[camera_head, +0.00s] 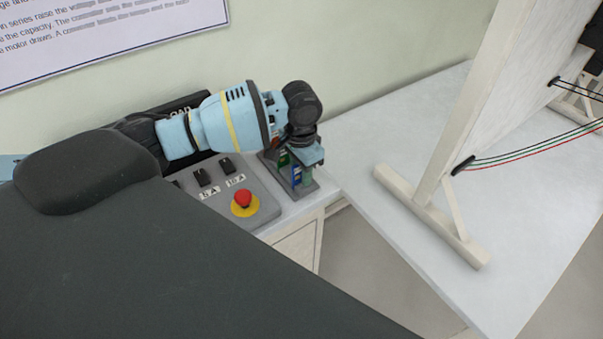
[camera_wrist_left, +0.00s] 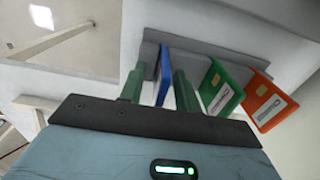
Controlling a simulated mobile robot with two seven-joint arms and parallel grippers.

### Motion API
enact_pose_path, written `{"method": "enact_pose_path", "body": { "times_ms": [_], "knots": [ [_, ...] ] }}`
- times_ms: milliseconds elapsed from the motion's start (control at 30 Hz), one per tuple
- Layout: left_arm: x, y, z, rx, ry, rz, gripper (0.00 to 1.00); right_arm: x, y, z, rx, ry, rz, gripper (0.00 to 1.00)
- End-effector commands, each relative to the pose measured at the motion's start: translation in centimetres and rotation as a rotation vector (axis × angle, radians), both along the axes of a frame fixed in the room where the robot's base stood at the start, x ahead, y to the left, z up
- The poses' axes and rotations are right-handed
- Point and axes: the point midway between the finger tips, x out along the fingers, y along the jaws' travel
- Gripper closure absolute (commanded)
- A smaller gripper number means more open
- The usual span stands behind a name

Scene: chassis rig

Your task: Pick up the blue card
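The blue card (camera_wrist_left: 165,78) stands on edge in a grey card rack (camera_wrist_left: 226,61), and shows small in the head view (camera_head: 296,172). My left gripper (camera_wrist_left: 160,86) has its two greenish fingers on either side of the blue card, with a visible gap on each side. It looks open, not closed on the card. In the head view my left gripper (camera_head: 308,172) points down at the rack (camera_head: 302,191). A green card (camera_wrist_left: 218,88) and an orange card (camera_wrist_left: 268,100) stand to the right in the wrist view. My right gripper is not in view.
A control panel with a red emergency button (camera_head: 243,198) and black switches lies beside the rack. A white panel on a wooden stand (camera_head: 430,215), with wires, stands on the right table. The table (camera_head: 400,120) between rack and stand is bare.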

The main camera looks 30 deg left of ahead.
Motion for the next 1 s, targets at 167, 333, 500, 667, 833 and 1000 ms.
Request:
{"method": "enact_pose_path", "body": {
  "times_ms": [167,333,500,667,833,1000],
  "knots": [
    [0.0,0.0,0.0,0.001,-0.001,0.0,0.67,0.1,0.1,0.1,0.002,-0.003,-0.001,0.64],
    [0.0,0.0,0.0,0.001,-0.001,0.0,0.88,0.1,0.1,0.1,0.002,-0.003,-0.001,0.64],
    [0.0,0.0,0.1,0.001,-0.001,0.0,1.0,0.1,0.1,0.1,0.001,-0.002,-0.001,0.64],
    [0.0,0.0,0.1,0.001,-0.001,0.0,1.0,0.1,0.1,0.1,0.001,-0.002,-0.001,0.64],
    [0.0,0.0,0.3,0.0,-0.002,0.0,1.0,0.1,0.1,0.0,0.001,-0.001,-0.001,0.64],
    [0.1,0.0,1.4,0.0,-0.003,0.0,1.0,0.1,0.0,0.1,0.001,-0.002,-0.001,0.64]
  ]
}}
